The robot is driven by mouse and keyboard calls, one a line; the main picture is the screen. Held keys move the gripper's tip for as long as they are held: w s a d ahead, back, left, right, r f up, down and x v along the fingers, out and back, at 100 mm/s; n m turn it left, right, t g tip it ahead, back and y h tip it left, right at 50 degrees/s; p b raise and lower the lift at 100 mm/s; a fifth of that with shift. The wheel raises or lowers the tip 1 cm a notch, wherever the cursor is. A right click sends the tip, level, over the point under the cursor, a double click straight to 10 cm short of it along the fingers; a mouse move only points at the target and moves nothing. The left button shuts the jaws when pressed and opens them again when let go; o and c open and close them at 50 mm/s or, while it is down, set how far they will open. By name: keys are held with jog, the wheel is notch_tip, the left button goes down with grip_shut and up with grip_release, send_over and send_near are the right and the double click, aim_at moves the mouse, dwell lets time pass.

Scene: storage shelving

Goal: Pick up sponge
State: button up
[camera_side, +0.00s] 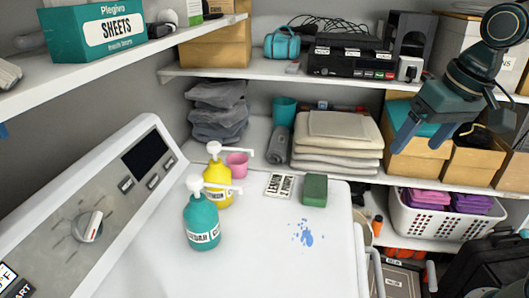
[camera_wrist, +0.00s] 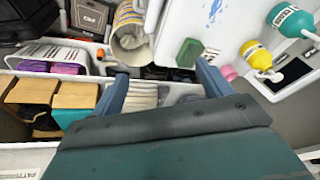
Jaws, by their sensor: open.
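A green sponge (camera_side: 315,190) lies on the white top of the washing machine (camera_side: 270,262), near its back right corner. It also shows in the wrist view as a green block (camera_wrist: 189,52), just beyond the tip of the right finger. My gripper (camera_side: 425,140) is in the upper right of the side view, in front of the shelves, to the right of the sponge and well above it. In the wrist view its two blue fingers (camera_wrist: 160,78) are spread wide with nothing held between them.
A label card (camera_side: 280,185), a pink cup (camera_side: 237,164), a yellow pump bottle (camera_side: 217,185) and a teal pump bottle (camera_side: 202,222) stand left of the sponge. Folded towels (camera_side: 335,150) are stacked behind it. A white basket (camera_side: 410,222) is at right. The machine's front top is clear.

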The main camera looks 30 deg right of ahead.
jog(key=w+a+f+m+g, duration=0.2)
jog(key=w+m, duration=0.1)
jog(key=w, duration=0.8)
jog(key=m+g, duration=0.2)
jog(key=m, duration=0.1)
send_over(316, 184)
notch_tip(316, 184, down, 4)
jog(key=shift+s+d, duration=0.1)
jog(key=shift+d, duration=0.1)
jog(key=shift+f, duration=0.1)
notch_tip(316, 184, down, 8)
jog(key=shift+f, duration=0.2)
jog(key=shift+a+f, duration=0.2)
jog(key=shift+f, duration=2.4)
